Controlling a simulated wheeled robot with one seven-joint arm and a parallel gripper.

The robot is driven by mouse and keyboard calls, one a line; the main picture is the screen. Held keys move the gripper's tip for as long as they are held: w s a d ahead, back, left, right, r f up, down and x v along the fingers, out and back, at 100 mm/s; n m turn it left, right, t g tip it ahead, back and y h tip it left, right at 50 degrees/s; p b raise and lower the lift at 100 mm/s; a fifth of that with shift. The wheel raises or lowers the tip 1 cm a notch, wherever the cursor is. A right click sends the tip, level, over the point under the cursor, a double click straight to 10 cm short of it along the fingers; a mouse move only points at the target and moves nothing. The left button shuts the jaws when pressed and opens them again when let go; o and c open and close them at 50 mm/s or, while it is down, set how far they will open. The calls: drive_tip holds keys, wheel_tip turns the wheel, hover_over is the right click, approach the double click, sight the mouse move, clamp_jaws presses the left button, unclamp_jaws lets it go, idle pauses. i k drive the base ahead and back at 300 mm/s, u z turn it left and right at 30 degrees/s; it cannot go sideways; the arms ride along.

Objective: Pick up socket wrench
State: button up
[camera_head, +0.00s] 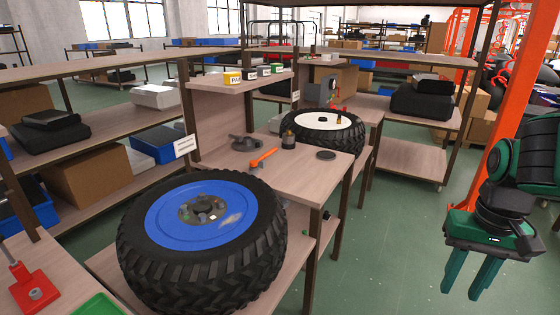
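A tool with an orange handle (262,157), which looks like the socket wrench, lies on the wooden workbench (290,172) between the two wheels. Its far details are too small to tell. My gripper (461,290) hangs at the lower right, fingers pointing down over the green floor. Its two green fingers are apart with nothing between them. It is well to the right of the bench and far from the orange-handled tool.
A large tire with a blue hub (205,225) fills the near bench. A smaller tire with a white hub (325,124) is behind. A dark metal part (243,142) and a dark disc (326,155) lie near the tool. An orange post (505,110) stands right. The floor between is free.

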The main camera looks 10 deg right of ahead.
sight(253, 163)
drive_tip(key=z, duration=1.7)
drive_tip(key=i, duration=2.75)
drive_tip(key=u, duration=3.3)
